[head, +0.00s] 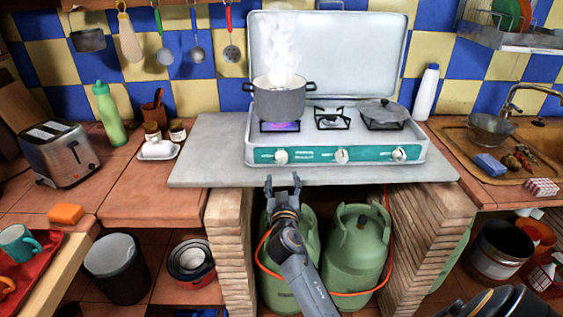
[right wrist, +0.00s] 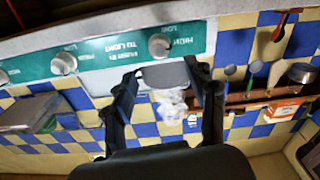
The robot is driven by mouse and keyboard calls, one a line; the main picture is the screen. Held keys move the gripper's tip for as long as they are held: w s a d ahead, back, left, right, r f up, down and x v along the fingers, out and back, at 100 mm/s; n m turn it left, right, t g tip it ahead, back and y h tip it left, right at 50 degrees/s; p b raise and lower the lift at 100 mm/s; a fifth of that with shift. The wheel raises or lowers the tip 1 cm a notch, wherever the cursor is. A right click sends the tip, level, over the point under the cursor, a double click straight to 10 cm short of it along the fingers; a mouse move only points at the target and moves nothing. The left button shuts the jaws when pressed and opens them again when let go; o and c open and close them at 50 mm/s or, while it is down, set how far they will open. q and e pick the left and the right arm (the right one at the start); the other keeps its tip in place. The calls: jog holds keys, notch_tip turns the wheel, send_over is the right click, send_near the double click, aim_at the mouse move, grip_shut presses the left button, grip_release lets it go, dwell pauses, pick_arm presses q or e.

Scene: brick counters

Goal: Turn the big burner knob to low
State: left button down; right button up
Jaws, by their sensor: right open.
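The stove (head: 335,145) has a teal front panel with three white knobs. The left knob (head: 281,156) is below the lit burner (head: 280,127), which shows a blue-purple flame under a steaming pot (head: 280,100). The middle knob (head: 341,155) and right knob (head: 399,154) are farther right. My right gripper (head: 283,180) is open and empty, just in front of and below the left knob, apart from it. In the right wrist view the panel appears upside down, and a knob (right wrist: 160,46) lies just beyond the open fingers (right wrist: 160,72). My left gripper is not in view.
The grey slab (head: 215,150) under the stove has a front edge close to my right gripper. Green gas cylinders (head: 357,245) with an orange hose stand below, between brick pillars (head: 230,240). A lidded pan (head: 382,112) sits on the right burner.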

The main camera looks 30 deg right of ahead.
aim_at(282, 163)
jog(key=x, duration=0.8)
jog(key=shift+d+r, duration=0.1)
jog(key=shift+w+d, duration=0.3)
jog(key=shift+w, duration=0.15)
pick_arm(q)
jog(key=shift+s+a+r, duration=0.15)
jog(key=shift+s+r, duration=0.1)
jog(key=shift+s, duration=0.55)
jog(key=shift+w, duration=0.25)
pick_arm(e)
jog(key=c, duration=1.2)
